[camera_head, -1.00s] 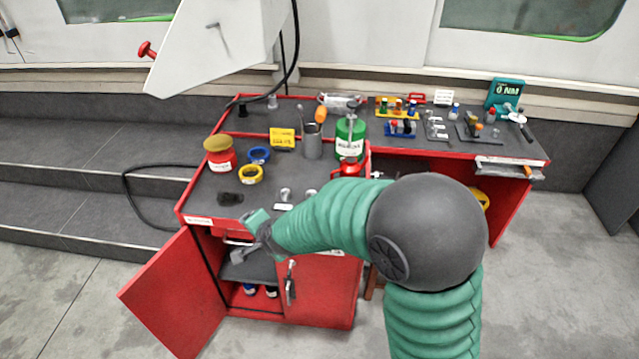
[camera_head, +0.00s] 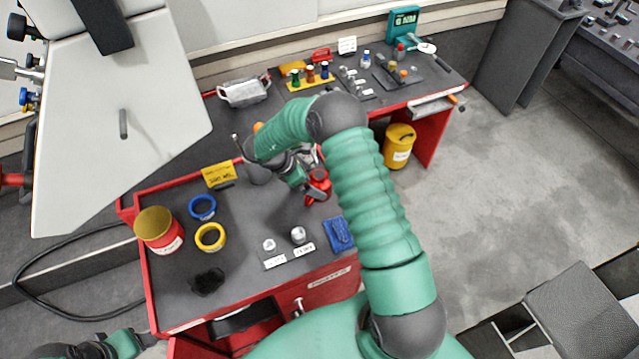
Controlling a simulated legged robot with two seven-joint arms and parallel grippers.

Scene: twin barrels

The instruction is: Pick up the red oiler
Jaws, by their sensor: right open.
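The red oiler (camera_head: 318,187) stands on the dark top of the red workbench, to the right of the middle of its near section. My right arm reaches over the bench and hides part of the oiler's surroundings. My right gripper (camera_head: 302,182) is open, pointing down just left of the oiler, close beside it. Whether they touch I cannot tell. Part of my left arm shows at the bottom left corner, but its gripper is not in view.
A blue item (camera_head: 339,234) lies in front of the oiler. A yellow bucket (camera_head: 398,147) is below the bench. A white panel (camera_head: 110,130) overhangs at left.

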